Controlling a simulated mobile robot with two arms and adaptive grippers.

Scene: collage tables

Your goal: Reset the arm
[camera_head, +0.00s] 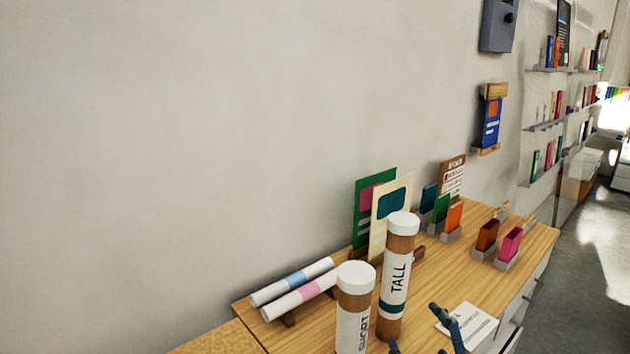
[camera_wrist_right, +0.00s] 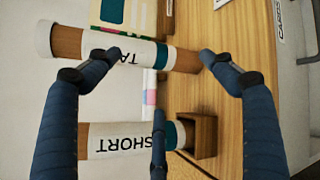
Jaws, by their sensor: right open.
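My right gripper (camera_head: 415,328) shows at the bottom of the head view, just right of the tubes, with only part of its fingers in sight. In the right wrist view the right gripper (camera_wrist_right: 156,56) is open, its blue fingers spread wide. The TALL tube (camera_wrist_right: 125,49) appears across the space between the fingertips; I cannot tell whether they touch it. In the head view the TALL tube (camera_head: 398,270) stands upright with a white cap. The shorter SHORT tube (camera_head: 355,305) stands to its left. My left gripper is not in view.
On the wooden table (camera_head: 425,280) lie two rolled sheets (camera_head: 292,287) on a rack, near upright cards (camera_head: 390,215) by the wall. Small coloured holders (camera_head: 487,236) stand at the back right. A white printed sheet (camera_head: 470,325) lies near the front edge.

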